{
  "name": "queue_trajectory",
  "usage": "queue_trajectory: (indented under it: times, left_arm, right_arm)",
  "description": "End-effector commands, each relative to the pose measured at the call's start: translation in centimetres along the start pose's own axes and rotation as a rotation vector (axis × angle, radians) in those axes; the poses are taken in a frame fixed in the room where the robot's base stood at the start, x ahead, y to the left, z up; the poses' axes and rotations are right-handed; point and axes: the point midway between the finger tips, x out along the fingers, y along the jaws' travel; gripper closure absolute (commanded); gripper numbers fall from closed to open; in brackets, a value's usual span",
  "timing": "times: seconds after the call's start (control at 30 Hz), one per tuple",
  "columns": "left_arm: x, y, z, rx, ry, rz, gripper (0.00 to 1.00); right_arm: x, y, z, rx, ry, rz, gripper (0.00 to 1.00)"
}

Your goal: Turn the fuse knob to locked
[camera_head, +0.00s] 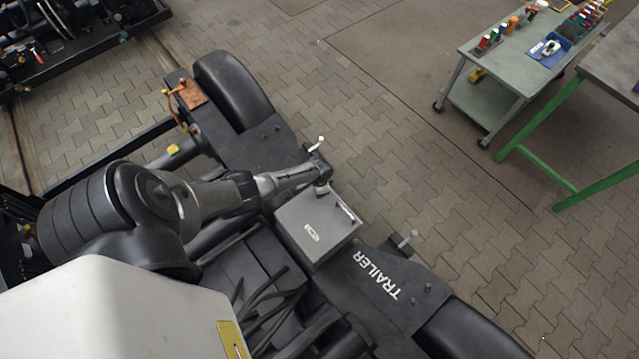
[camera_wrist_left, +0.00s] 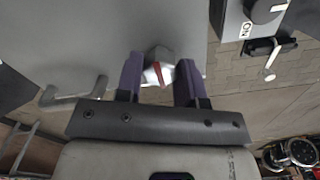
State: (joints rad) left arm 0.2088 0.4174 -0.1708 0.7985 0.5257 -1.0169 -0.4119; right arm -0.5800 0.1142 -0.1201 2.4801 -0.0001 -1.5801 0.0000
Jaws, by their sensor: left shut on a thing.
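My left gripper (camera_wrist_left: 160,85) is shut on a small grey knob (camera_wrist_left: 158,58), the fuse knob, with a white face and a red pointer mark. One dark finger is on each side of it in the left wrist view. The knob sits on a grey box surface (camera_wrist_left: 110,30). In the head view, my left gripper (camera_head: 322,186) is at the far corner of the grey box (camera_head: 300,220) on the bogie, and the knob is hidden there. My right gripper is not in view.
A bar handle (camera_head: 347,213) is on the box, also visible in the wrist view (camera_wrist_left: 75,94). A round dark knob (camera_wrist_left: 265,10) and a white lever (camera_wrist_left: 270,62) are at the wrist view's upper right. A tool cart (camera_head: 500,65) and green-legged bench (camera_head: 545,125) stand across clear floor.

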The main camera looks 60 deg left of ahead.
Motion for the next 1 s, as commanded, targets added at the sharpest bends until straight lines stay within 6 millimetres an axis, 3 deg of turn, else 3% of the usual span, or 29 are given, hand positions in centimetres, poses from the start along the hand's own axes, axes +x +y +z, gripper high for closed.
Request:
queue_trajectory:
  times: [0.2,0.23,0.5,0.77,1.0]
  left_arm:
    - [0.1,0.0,0.1,0.002,-0.002,-0.001,0.88]
    - [0.1,0.0,0.1,0.002,-0.002,-0.001,0.63]
    - [0.1,0.0,0.1,0.0,-0.001,-0.001,0.39]
    - [-0.2,0.0,0.0,0.0,0.0,-0.001,0.39]
    - [-3.7,-0.1,0.1,0.002,0.0,-0.002,0.39]
  right_arm:
    - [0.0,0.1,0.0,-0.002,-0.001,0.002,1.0]
    - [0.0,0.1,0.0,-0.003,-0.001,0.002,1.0]
    - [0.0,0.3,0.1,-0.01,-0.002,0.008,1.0]
    - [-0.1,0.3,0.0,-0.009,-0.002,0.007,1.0]
    - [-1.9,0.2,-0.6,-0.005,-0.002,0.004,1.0]
